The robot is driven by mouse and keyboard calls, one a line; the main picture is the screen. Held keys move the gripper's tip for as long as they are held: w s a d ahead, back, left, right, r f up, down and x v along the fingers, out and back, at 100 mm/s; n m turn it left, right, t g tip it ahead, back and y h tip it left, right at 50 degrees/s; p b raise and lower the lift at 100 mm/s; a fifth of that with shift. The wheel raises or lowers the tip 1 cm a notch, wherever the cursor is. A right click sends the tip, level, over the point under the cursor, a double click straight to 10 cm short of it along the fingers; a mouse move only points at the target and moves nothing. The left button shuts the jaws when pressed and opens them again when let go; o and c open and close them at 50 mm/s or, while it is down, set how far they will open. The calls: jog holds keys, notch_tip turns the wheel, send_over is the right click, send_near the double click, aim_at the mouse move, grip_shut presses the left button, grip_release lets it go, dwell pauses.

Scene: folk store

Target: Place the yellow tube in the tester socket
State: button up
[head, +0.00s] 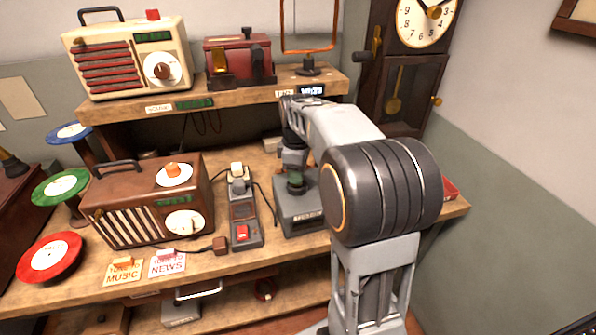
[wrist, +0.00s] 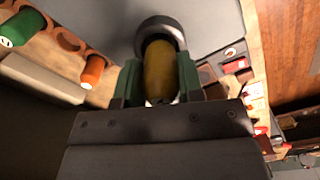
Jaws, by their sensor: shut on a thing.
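My gripper (wrist: 160,85) is shut on the yellow tube (wrist: 159,68), with a green-padded finger on each side of it. In the wrist view, the tube's far end lies at a round metal ring, the tester socket (wrist: 163,24), on a grey surface. I cannot tell how deep the tube sits in the ring. In the head view, my gripper (head: 295,186) points down at the grey tester box (head: 301,219) on the bench. The tube is hidden there by my gripper and arm.
A brown radio (head: 147,203) and a small red-buttoned device (head: 242,212) stand left of the tester. A shelf (head: 225,97) overhangs behind.

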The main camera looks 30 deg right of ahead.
jog(key=shift+f, duration=0.15)
jog(key=o, duration=0.7)
notch_tip(320, 180, up, 12)
jog(key=shift+f+p, duration=0.2)
jog(key=shift+p, duration=0.45)
jog(key=shift+s+a+r, duration=0.1)
jog(key=shift+s+r, duration=0.05)
jog(key=s+a+f+m+t, duration=0.1)
jog(key=s+a+f+m, duration=0.2)
jog(key=s+f, duration=0.1)
jog(key=s+a+f+m+t, duration=0.1)
jog(key=s+a+f+m, duration=0.2)
jog(key=s+f, duration=0.2)
jog(key=s+a+f+m+t, duration=0.1)
jog(key=s+a+f+m, duration=0.2)
jog(key=s, duration=0.3)
jog(key=shift+s+a+f+m, duration=0.2)
jog(key=shift+s+f+m, duration=0.2)
jog(key=shift+f+m, duration=0.25)
